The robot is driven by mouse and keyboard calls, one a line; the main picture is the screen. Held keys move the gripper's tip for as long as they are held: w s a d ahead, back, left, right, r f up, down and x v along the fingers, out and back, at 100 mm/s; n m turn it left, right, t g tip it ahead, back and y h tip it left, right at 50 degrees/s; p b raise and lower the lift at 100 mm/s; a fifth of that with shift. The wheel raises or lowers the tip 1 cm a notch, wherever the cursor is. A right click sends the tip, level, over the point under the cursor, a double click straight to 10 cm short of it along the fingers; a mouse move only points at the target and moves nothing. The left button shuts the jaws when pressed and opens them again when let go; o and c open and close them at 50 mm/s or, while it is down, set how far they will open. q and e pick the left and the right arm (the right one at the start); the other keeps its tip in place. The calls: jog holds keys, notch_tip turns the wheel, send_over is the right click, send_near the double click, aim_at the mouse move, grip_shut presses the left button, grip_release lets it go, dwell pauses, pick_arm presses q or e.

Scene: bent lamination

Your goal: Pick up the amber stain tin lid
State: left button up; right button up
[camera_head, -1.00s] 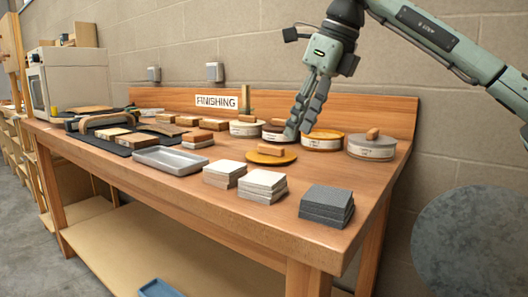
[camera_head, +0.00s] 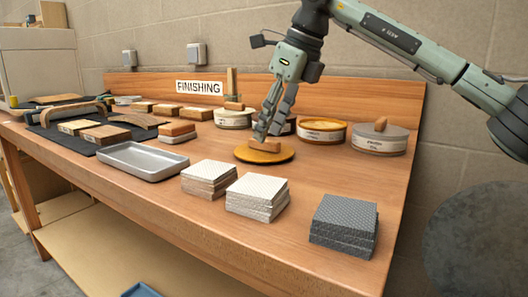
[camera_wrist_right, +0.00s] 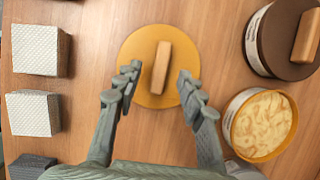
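The amber stain tin lid (camera_head: 265,154) lies flat on the wooden bench, a round yellow-orange disc with a wooden block handle on top. It also shows in the right wrist view (camera_wrist_right: 140,45). The open amber tin (camera_head: 322,131) stands behind it to the right, its pale contents visible in the right wrist view (camera_wrist_right: 262,125). My right gripper (camera_head: 262,138) is just above the lid. In the right wrist view its open fingers (camera_wrist_right: 158,82) stand on either side of the handle, with gaps on both sides, and hold nothing. My left gripper is not in view.
Other lidded tins stand nearby: a grey one (camera_head: 379,138) at right and a white one (camera_head: 234,117) at left. White pad stacks (camera_head: 257,197), a grey pad stack (camera_head: 343,225) and a metal tray (camera_head: 143,161) are in front. Bare bench surrounds the lid's front.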

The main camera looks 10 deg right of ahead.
aim_at(264, 147)
jog(key=x, duration=0.2)
jog(key=shift+w+a+f, duration=0.1)
jog(key=shift+w+f, duration=0.05)
jog(key=shift+f, duration=0.1)
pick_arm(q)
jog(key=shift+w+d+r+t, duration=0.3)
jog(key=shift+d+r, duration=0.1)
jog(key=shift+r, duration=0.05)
pick_arm(e)
jog(key=shift+c, duration=0.4)
grip_shut()
jog(key=shift+r, duration=0.15)
